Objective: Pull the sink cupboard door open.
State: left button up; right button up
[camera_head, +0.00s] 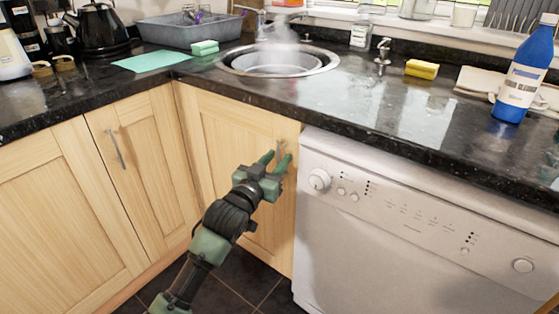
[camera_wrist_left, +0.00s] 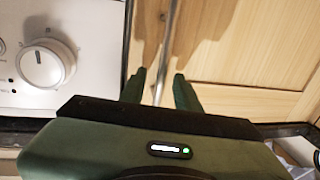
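The sink cupboard door (camera_head: 232,135) is a pale wood panel below the sink, left of the white dishwasher, and looks shut. Its thin metal handle (camera_head: 281,148) is near the door's upper right edge. It also shows in the left wrist view as a slim upright bar (camera_wrist_left: 167,50). My left gripper (camera_head: 277,160) is at the handle, with its green fingers pointing toward the door. In the left wrist view the fingers (camera_wrist_left: 160,88) stand apart with the bar between them and gaps beside it. Contact is not clear. My right gripper is not in view.
The white dishwasher (camera_head: 400,225) with its dial (camera_head: 319,180) is close on the right of the handle. Another cupboard door (camera_head: 145,160) is on the left. The dark granite worktop (camera_head: 375,115) overhangs above. Dark tiled floor (camera_head: 240,275) is clear below.

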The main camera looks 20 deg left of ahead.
pick_arm(q)
jog(key=shift+w+d, duration=0.1)
jog(key=shift+w, duration=0.5)
grip_shut()
dwell(1.1)
